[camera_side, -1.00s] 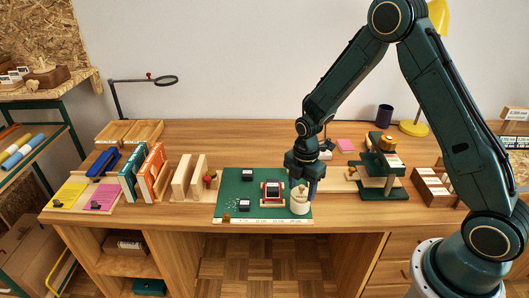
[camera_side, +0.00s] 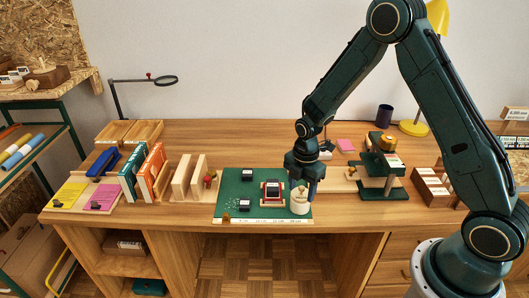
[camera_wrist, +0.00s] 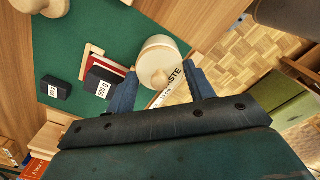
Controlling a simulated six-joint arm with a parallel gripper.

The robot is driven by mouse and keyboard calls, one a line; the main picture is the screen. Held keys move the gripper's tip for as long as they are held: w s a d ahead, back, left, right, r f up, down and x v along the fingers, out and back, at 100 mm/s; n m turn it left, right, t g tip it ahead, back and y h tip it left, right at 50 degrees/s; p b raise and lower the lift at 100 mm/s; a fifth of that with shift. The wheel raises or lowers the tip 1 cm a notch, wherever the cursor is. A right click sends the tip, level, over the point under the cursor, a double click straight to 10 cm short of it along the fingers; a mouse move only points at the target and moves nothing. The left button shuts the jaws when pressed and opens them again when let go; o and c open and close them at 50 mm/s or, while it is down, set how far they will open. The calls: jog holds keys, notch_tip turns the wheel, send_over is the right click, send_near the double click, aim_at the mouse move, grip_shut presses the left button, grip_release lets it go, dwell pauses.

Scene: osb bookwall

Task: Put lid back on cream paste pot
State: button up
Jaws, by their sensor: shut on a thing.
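The cream paste pot (camera_side: 300,208) stands upright near the right front corner of the green mat (camera_side: 233,186). Its PASTE label shows in the wrist view (camera_wrist: 177,86). My gripper (camera_side: 302,190) points down over the pot and is shut on the round cream lid (camera_wrist: 161,52). The blue fingers straddle the lid in the wrist view, with its wooden knob (camera_wrist: 160,79) between them. The lid is over the pot's mouth, with no clear gap in the side view. The fingers hide part of the pot, so I cannot tell if the lid is fully seated.
Small black blocks (camera_side: 246,175) sit farther left on the mat. A green stand (camera_side: 383,178) is to the right. Wooden dividers (camera_side: 188,177) and books (camera_side: 150,172) stand at the left.

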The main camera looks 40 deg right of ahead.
dwell(0.3)
jog(key=o, duration=1.5)
jog(key=shift+r, duration=0.15)
jog(key=shift+r, duration=3.3)
jog(key=shift+c, duration=0.2)
grip_shut()
